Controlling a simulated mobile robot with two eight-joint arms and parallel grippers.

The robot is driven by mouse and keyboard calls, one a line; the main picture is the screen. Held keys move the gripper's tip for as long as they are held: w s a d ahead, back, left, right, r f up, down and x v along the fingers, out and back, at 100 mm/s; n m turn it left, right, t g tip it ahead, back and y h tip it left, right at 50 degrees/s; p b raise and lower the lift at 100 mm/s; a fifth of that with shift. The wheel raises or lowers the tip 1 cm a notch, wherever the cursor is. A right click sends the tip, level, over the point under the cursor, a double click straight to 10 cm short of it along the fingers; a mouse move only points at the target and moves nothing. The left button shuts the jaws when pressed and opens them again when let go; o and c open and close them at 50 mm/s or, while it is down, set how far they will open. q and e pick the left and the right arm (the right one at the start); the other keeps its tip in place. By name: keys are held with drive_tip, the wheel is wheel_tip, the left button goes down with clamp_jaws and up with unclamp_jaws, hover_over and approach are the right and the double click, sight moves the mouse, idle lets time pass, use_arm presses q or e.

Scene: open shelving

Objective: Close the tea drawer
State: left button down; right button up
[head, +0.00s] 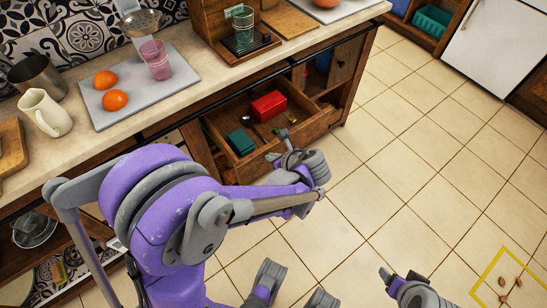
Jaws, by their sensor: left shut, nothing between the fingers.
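The wooden drawer (317,124) under the counter is pulled out. It holds a red box (268,105), a dark green box (240,141) and several small items. My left gripper (281,145) is shut and empty, at the outer front edge of the drawer. It hides part of the drawer front; I cannot tell whether it touches it. My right gripper (388,278) shows only in part at the bottom edge, well away from the drawer, and its jaws are unclear.
The counter (180,107) above carries a grey board (130,98) with oranges and a glass, and a cream pitcher (45,113). A cabinet door (346,60) stands right of the drawer. The tiled floor (400,160) is open to the right, with a yellow-outlined square (487,270).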

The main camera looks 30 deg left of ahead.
use_arm(q)
drive_tip(key=shift+a, duration=0.1)
drive_tip(key=w+a, duration=0.3)
drive_tip(key=a, duration=0.4)
drive_tip(key=w+a+b, duration=0.1)
drive_tip(key=w+a, duration=0.2)
drive_tip(key=a, duration=0.4)
drive_tip(key=w+a, duration=0.3)
drive_tip(key=a, duration=0.4)
drive_tip(key=shift+a, duration=0.25)
drive_tip(key=shift+w+a+r, duration=0.1)
drive_tip(key=shift+a, duration=0.1)
drive_tip(key=shift+a, duration=0.1)
